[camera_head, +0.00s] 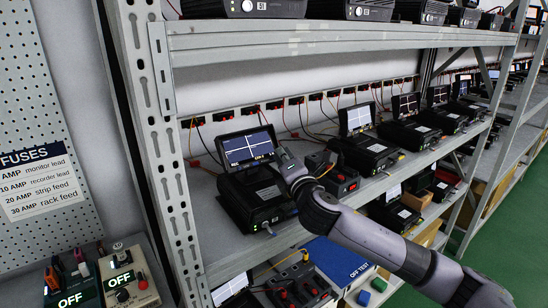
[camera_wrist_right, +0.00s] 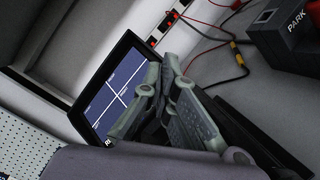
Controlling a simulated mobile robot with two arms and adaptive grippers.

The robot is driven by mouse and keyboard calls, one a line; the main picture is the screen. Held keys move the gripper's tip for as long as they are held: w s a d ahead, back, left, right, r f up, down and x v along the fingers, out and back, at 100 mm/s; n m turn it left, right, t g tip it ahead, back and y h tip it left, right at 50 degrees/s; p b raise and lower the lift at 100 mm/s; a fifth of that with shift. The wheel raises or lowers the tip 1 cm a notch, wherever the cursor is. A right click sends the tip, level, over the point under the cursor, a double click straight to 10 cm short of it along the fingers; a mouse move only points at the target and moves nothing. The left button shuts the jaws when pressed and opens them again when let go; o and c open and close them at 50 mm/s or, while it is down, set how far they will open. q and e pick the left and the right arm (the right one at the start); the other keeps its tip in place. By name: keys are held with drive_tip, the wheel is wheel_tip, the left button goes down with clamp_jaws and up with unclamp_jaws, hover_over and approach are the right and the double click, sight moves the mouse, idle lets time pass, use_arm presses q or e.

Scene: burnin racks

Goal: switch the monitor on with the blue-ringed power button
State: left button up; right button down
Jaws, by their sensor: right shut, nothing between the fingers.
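The monitor (camera_head: 247,147) stands on a black recorder unit (camera_head: 256,200) on the middle shelf. Its screen is lit dark blue with a white cross and some small text at the lower right. The tilted screen also shows in the right wrist view (camera_wrist_right: 115,93). My right gripper (camera_head: 282,156) is shut and empty, with its fingertips close to the screen's lower right edge; I cannot tell whether they touch it. In the right wrist view its fingers cover part of the screen's right side. I cannot make out the blue-ringed power button. My left gripper is not in view.
More recorder units with screens (camera_head: 357,118) line the shelf. A rack upright (camera_head: 160,130) stands at left. Cables hang behind.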

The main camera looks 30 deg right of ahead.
drive_tip(key=shift+s+r, duration=0.3)
drive_tip(key=shift+s, duration=0.05)
drive_tip(key=shift+s+r+p, duration=0.3)
drive_tip(key=shift+r+p, duration=0.1)
drive_tip(key=shift+p, duration=0.2)
drive_tip(key=s+r+p, duration=0.1)
drive_tip(key=s, duration=0.1)
drive_tip(key=s+r+p, duration=0.1)
drive_tip(key=s+r, duration=0.1)
drive_tip(key=shift+d, duration=0.1)
